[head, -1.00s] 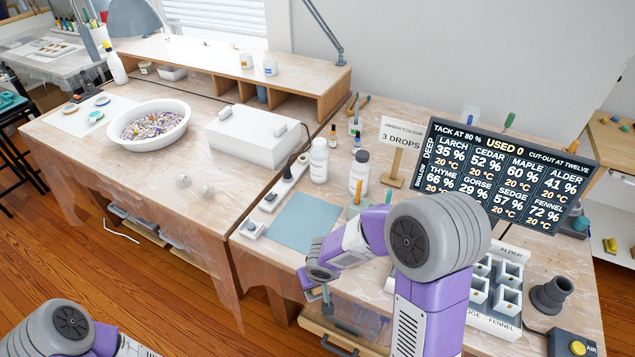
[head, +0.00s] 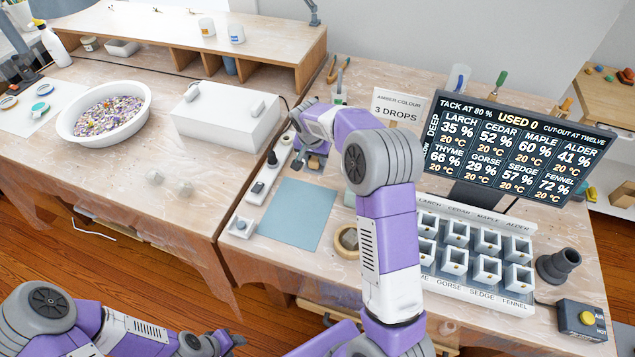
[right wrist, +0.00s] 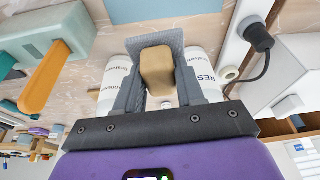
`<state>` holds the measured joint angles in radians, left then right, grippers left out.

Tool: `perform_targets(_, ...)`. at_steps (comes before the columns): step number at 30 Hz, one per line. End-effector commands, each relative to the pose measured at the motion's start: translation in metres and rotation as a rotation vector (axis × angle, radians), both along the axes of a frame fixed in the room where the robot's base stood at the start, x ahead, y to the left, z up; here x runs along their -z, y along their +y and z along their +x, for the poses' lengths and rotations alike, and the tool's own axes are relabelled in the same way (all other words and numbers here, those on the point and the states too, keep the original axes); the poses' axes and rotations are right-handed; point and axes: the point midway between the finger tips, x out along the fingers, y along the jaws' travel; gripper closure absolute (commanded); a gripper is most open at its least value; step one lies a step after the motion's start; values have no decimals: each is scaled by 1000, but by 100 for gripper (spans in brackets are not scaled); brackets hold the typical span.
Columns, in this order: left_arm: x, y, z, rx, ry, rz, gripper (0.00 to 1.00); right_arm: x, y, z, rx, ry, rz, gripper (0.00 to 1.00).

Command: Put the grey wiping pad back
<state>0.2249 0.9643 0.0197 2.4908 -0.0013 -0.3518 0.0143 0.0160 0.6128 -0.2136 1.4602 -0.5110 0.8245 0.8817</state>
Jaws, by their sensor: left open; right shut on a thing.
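My right gripper (right wrist: 150,92) is shut on the grey wiping pad (right wrist: 160,40), which shows as a grey plate with a tan block between the fingers. In the head view the right gripper (head: 313,158) is over the back of the workbench, between the white box and the sign. Whether the pad touches anything below cannot be told. Two white labelled bottles, one left (right wrist: 114,76) and one right (right wrist: 203,68), stand on either side of the fingers in the wrist view. My left gripper (head: 222,342) is low at the front, open and away from the bench objects.
A blue mat (head: 290,217) lies clear at the front. A power strip (head: 268,178), a white box (head: 228,122) and a tape roll (head: 347,240) are nearby. The amber sign (head: 397,107), display (head: 515,150) and cup tray (head: 475,292) stand to the right.

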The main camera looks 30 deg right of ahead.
Motion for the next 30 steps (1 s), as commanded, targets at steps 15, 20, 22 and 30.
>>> perform_targets(15,15,0,0,0,0,0,57,40,-15,10,77,0,-2,91)
perform_targets(20,19,0,0,0,0,0,57,55,-15,10,77,0,-2,91)
perform_targets(22,22,0,0,0,0,0,57,67,-16,10,77,1,-3,91)
perform_targets(30,28,0,0,0,0,0,57,91,-15,10,76,-3,-3,91)
